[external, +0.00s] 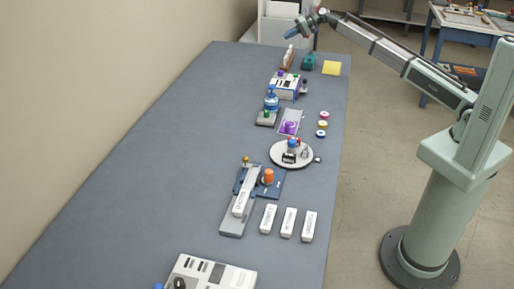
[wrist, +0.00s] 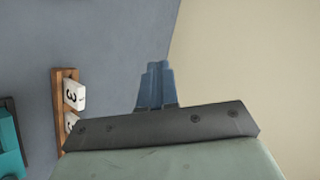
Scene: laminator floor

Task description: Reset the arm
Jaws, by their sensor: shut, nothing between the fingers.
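My gripper (external: 292,35) is at the far end of the blue-grey table (external: 150,170), held in the air above its back edge. Its blue fingers are together and empty. In the wrist view my gripper (wrist: 156,68) points toward the table's edge and the pale wall, with its two fingers side by side and nothing between them. My arm stretches from its base at the right, over the floor, to the far end of the table.
Below my gripper are a wooden rack (wrist: 62,100) with white numbered blocks (wrist: 73,95), a teal object (external: 308,62) and a yellow square (external: 331,68). Nearer are a round white tray (external: 276,155), white blocks (external: 288,222) and a white machine (external: 212,272). The table's left side is clear.

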